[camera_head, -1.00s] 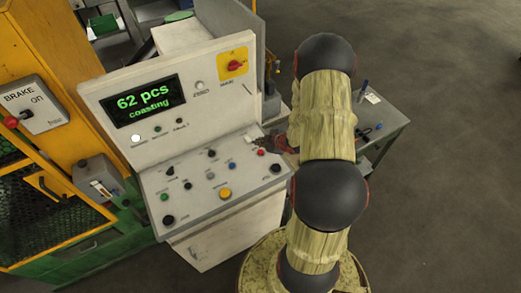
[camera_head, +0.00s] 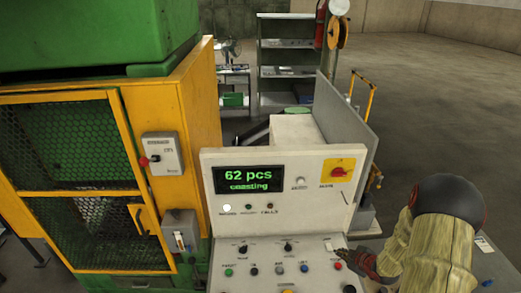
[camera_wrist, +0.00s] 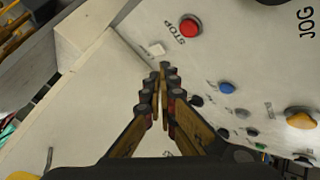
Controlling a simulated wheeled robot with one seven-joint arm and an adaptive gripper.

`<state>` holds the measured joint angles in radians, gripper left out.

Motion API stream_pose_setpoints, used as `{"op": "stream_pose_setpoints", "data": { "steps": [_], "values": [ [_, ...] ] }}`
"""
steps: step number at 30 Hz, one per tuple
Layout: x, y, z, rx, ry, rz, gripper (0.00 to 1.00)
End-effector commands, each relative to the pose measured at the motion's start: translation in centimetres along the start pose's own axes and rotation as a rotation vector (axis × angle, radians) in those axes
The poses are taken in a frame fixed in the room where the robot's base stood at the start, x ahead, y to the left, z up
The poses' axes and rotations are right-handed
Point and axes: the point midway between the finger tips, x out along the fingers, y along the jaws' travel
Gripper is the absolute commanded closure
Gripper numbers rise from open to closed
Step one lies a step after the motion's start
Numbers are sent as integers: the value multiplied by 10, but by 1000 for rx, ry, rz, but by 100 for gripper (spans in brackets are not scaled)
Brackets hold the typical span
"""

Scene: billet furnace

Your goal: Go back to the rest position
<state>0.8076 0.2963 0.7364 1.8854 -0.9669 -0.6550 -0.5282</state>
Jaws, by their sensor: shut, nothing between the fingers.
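My gripper (camera_wrist: 162,75) is shut and empty in the wrist view, with its fingertips together just above the pale face of the control console (camera_wrist: 120,105). A red STOP button (camera_wrist: 190,26) is beyond the fingertips, and a small white square (camera_wrist: 157,49) lies between them. In the head view my gripper (camera_head: 352,257) is at the right edge of the console's button panel (camera_head: 262,262), partly hidden by my arm. Whether the fingertips touch the panel I cannot tell. The display (camera_head: 249,180) reads "62 pcs coasting".
A yellow and green machine cage (camera_head: 75,180) stands left of the console, with a brake box (camera_head: 162,153) on its post. A red knob on a yellow plate (camera_head: 338,172) is at the console's upper right. A small table (camera_head: 489,262) is at lower right. Open floor (camera_head: 440,100) lies beyond.

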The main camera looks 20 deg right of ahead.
Motion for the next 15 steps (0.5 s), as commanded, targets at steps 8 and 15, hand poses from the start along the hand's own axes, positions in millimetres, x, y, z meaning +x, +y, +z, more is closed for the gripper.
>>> {"op": "stream_pose_setpoints", "data": {
  "steps": [8,15],
  "values": [
    [-9,-32,53,177,-209,-79,100],
    [-82,-57,102,516,-600,-104,100]
  ]
}}
